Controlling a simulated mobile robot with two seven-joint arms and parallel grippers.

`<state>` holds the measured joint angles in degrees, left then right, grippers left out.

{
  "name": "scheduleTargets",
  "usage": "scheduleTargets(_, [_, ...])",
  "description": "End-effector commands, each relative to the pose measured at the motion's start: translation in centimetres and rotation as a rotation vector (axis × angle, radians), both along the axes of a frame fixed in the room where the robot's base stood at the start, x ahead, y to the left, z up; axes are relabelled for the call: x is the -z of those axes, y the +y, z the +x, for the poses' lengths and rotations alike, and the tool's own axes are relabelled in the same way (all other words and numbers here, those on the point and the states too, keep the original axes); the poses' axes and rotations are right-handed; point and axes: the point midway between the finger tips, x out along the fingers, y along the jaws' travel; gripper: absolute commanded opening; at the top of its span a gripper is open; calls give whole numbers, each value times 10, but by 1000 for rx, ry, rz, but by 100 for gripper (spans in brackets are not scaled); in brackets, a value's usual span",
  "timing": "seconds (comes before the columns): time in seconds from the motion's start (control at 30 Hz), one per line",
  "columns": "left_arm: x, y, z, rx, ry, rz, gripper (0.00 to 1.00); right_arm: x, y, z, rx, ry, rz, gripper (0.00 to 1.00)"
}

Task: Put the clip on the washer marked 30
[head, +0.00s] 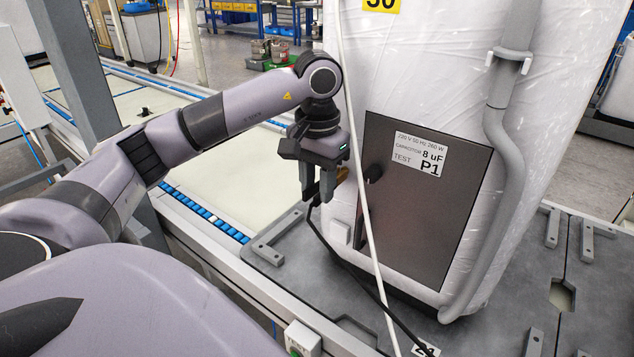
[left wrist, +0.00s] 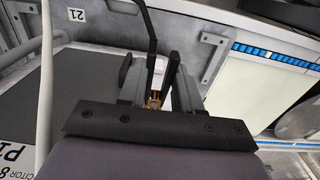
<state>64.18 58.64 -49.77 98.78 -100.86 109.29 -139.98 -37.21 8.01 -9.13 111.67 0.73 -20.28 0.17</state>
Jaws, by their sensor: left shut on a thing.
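The washer (head: 455,95) is a tall white body in clear wrap; a yellow label (head: 381,4) at its top edge is cut off by the frame and seems to read 30. A dark grey panel (head: 420,225) on its front carries a white sticker ending in P1. My left gripper (head: 319,196) is beside the panel's left edge, shut on the clip (head: 313,190), which has black handles and a black cable. In the left wrist view the clip's coppery part (left wrist: 153,99) shows between the fingers. Whether the clip touches the washer I cannot tell.
A white hose (head: 362,190) runs down in front of the washer, close to my gripper. The black cable (head: 350,268) trails down to the grey base plate (head: 400,330), near a tag reading 21 (left wrist: 75,14). A conveyor with blue rollers (head: 205,212) lies to the left.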

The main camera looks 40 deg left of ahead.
Motion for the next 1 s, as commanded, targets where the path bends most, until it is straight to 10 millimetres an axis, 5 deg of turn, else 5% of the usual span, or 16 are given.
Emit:
scheduleTargets(0.17, [-1, 0, 0, -1, -1, 0, 11, 0, 0, 0, 0, 0, 0, 43])
scheduleTargets(0.2, [-1, 0, 0, -1, -1, 0, 40, 0, 0, 0, 0, 0, 0, 43])
scheduleTargets(0.3, [-1, 0, 0, -1, -1, 0, 63, -1, 0, 0, 0, 0, 0, 43])
scheduleTargets(0.67, [-7, 0, 1, -1, -3, -1, 63, 0, 0, 0, -1, 0, -1, 43])
scheduleTargets(1.0, [-60, 0, 1, 0, -4, 0, 63, -7, 0, 0, -1, 0, -1, 43])
